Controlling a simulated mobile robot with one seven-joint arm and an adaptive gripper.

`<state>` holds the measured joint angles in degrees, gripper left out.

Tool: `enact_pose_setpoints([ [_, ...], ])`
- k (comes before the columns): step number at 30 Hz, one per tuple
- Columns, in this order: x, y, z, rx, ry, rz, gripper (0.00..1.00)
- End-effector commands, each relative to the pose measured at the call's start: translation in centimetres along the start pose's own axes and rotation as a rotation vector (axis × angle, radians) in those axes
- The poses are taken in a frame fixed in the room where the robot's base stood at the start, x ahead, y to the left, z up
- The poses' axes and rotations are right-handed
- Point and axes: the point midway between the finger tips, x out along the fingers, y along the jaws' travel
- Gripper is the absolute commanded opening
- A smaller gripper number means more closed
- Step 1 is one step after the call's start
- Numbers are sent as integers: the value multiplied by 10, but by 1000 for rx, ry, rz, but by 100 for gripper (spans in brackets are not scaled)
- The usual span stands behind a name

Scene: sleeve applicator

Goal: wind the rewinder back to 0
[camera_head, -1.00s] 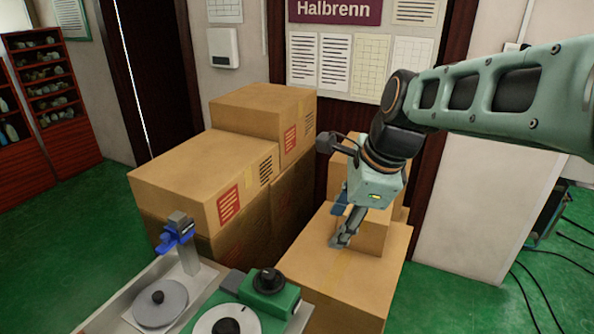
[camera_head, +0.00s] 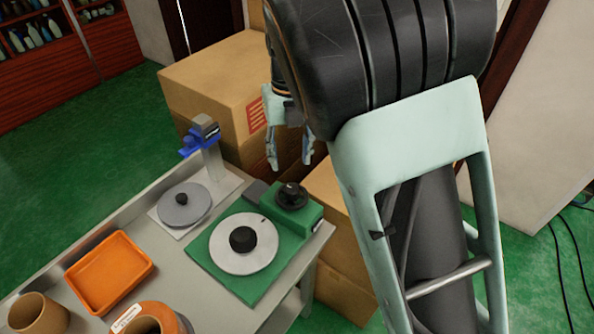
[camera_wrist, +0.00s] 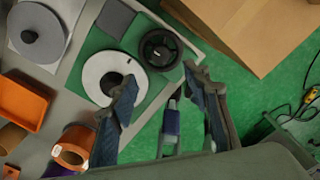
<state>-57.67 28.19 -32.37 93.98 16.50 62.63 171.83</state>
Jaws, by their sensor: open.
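A green device (camera_head: 217,270), which looks like the rewinder, stands on the bench. It carries a white disc (camera_head: 225,262) with a black hub (camera_head: 242,239) and, at its far right corner, a black round knob (camera_head: 291,195). A small dark mark shows near the disc's rim; I cannot read a number. In the wrist view the white disc (camera_wrist: 93,84) and the black knob (camera_wrist: 159,47) lie beyond my fingers. My gripper (camera_head: 289,150) is open and empty, raised beyond the device's far edge, apart from it. Its two fingers also show in the wrist view (camera_wrist: 160,76).
A grey disc (camera_head: 178,212) and a post with a blue head (camera_head: 203,140) stand at the bench's far left. An orange tray (camera_head: 112,272), a brown cup (camera_head: 36,315) and an orange-rimmed roll (camera_head: 175,318) are nearer. Cardboard boxes (camera_head: 210,75) stand behind the bench.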

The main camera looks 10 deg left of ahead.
Motion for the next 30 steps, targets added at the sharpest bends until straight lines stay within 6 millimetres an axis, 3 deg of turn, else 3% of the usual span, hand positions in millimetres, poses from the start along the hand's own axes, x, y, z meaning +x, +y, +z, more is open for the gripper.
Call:
enact_pose_setpoints([
  [15, 87, -1, -2, 1, 4, 0, 44],
  [21, 102, -1, -1, 0, 1, 0, 44],
  [30, 104, -1, -1, 0, 1, 0, 44],
])
